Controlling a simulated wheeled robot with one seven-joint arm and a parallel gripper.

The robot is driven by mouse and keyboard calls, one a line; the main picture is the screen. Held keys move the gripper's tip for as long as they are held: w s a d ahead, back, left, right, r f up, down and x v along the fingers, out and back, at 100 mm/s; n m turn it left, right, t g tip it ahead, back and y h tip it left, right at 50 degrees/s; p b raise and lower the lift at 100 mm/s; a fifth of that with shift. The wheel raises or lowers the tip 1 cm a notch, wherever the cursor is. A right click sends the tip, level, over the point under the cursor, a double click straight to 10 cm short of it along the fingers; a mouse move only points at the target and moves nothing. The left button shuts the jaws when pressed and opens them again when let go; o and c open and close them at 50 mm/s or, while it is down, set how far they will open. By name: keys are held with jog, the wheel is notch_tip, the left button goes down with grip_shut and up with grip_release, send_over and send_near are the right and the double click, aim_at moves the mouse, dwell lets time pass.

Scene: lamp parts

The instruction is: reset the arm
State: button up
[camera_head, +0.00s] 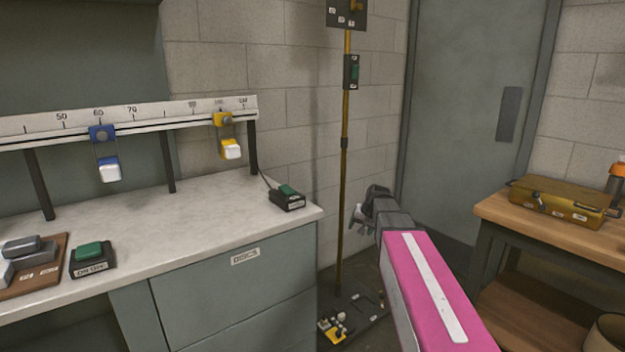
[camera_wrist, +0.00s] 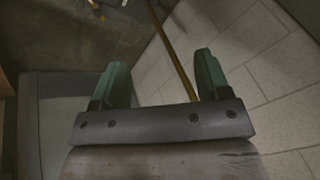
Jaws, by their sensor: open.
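My gripper (camera_wrist: 160,85) shows in the wrist view with its two green fingers spread apart and nothing between them. In the head view my gripper (camera_head: 366,212) is at the end of my pink arm, at the right of the bench's front corner. It hangs in the air above the floor, close to the brass pole (camera_head: 345,150). The fingers are small and partly hidden by the wrist in the head view. No lamp part is held.
A bench (camera_head: 190,215) at left carries a ruler rail (camera_head: 130,118), blue slider (camera_head: 102,134), yellow slider (camera_head: 223,119) and green-buttoned boxes (camera_head: 90,255). A wooden table (camera_head: 530,225) at right holds a brass box (camera_head: 560,200). A grey door (camera_head: 465,110) stands behind.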

jog(key=s+f+g+h, duration=0.1)
jog(key=s+f, duration=0.4)
jog(key=s, duration=0.3)
jog(key=s+f+n+g+h, duration=0.1)
jog(key=s+f, duration=0.4)
jog(key=s, duration=0.3)
jog(key=s+f+n+g, duration=0.1)
jog(key=s+f+g, duration=0.1)
jog(key=s+f, duration=0.4)
jog(key=s, duration=0.3)
jog(key=shift+d+h, duration=0.2)
jog(key=shift+h, duration=0.2)
